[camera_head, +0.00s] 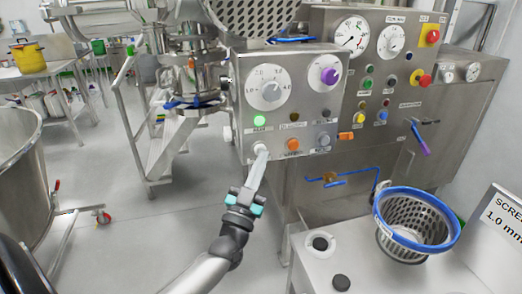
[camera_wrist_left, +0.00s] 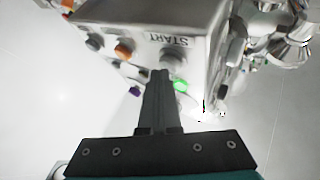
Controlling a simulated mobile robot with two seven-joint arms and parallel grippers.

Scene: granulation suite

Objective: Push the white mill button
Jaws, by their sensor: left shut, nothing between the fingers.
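The white mill button (camera_head: 260,148) is at the lower left of the steel control box's front face. My left gripper (camera_head: 261,158) is shut and empty, with its fingertips right in front of the button and overlapping its lower edge in the head view. In the left wrist view, the pale round button (camera_wrist_left: 173,56) sits beside an upside-down START label, just beyond the closed fingertips (camera_wrist_left: 159,74). I cannot tell whether the fingertips touch it. My right gripper is not in view.
The control box (camera_head: 289,105) also carries a lit green lamp (camera_head: 259,121), an orange button (camera_head: 292,144), a grey button (camera_head: 324,139) and dials above. A blue-rimmed screen basket (camera_head: 405,240) stands on a white table at the right.

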